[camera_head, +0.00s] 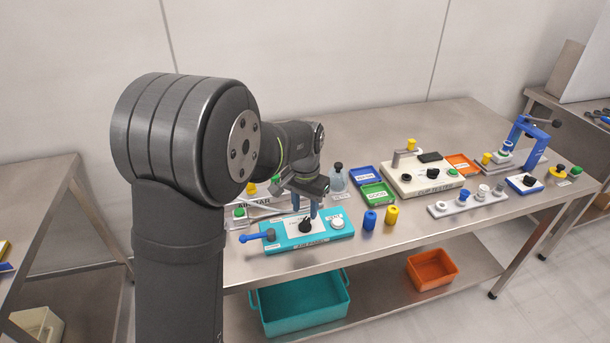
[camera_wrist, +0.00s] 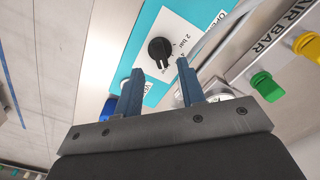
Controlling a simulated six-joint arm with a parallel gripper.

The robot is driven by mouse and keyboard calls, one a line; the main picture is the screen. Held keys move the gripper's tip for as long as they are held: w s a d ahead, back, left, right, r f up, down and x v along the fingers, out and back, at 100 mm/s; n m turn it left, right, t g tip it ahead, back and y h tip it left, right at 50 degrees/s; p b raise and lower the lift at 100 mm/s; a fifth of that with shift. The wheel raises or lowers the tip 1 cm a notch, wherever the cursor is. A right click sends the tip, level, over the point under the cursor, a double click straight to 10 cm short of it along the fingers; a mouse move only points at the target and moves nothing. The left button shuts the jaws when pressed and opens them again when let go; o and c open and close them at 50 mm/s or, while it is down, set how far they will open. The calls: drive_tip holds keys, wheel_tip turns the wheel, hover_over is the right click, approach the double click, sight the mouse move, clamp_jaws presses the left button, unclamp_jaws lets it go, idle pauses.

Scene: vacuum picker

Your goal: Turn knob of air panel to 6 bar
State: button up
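The air panel (camera_head: 340,235) is a teal box near the front edge of the table, left of centre. It carries a white scale plate (camera_wrist: 185,30) with a black knob (camera_wrist: 158,48), which also shows in the head view (camera_head: 305,226). "2 bar" is legible beside the knob; the other marks are partly hidden and the exact setting is unclear. My gripper (camera_wrist: 158,78) has its two blue fingers apart and nothing between them. In the wrist view the knob lies just beyond the fingertips. In the head view my gripper (camera_head: 304,208) hangs above the knob.
A blue lever (camera_head: 257,237) sticks out from the panel's left and a white round part (camera_head: 337,223) sits on its right. The AIR BAR fixture (camera_head: 258,206) stands close behind. Blue (camera_head: 370,220) and yellow (camera_head: 392,215) cylinders stand to the right.

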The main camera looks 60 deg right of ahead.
sight(305, 221)
wheel_tip(305, 221, up, 13)
idle(0.3)
idle(0.5)
wheel_tip(305, 221, down, 17)
drive_tip(key=shift+f, duration=0.15)
idle(0.4)
